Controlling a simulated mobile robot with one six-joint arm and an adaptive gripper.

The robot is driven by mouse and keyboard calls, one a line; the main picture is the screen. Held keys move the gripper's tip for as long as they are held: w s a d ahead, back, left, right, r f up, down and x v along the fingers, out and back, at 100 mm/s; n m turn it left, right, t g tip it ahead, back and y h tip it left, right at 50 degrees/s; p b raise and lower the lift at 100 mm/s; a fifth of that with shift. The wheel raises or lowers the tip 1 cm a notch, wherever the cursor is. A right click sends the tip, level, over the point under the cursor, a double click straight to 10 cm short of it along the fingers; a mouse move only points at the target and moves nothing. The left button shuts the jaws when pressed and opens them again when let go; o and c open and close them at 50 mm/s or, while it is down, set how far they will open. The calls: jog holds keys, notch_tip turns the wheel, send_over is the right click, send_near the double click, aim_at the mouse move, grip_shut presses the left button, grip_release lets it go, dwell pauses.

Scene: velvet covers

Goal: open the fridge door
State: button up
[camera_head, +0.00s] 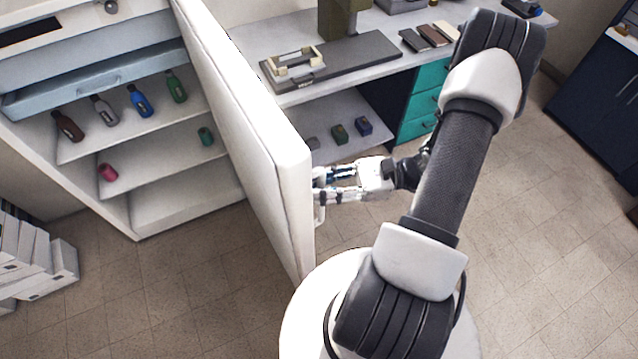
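The white fridge door (258,140) stands swung out from the fridge (185,207), roughly edge-on to me, and the shelves inside are in plain view. My gripper (325,184) is at the outer face of the door, near its free edge, with its fingers pointing left at the door. A small white piece, probably the door handle (319,212), shows by the fingertips. The fingertips are small and partly merge with the door, so I cannot tell whether they are closed on the handle.
Several bottles (139,101) stand on the fridge's upper shelf, with a pink can (107,172) and a green can (206,136) below. A workbench (288,97) with teal drawers (427,100) is behind the door. White boxes (62,262) are at left. Tiled floor is clear at right.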

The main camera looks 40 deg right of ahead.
jog(key=shift+o, duration=0.8)
jog(key=shift+w, duration=0.1)
jog(key=shift+d, duration=0.1)
jog(key=shift+d, duration=0.25)
jog(key=v, duration=1.1)
jog(key=shift+s+d, duration=0.15)
jog(key=shift+s, duration=0.1)
jog(key=shift+r, duration=0.1)
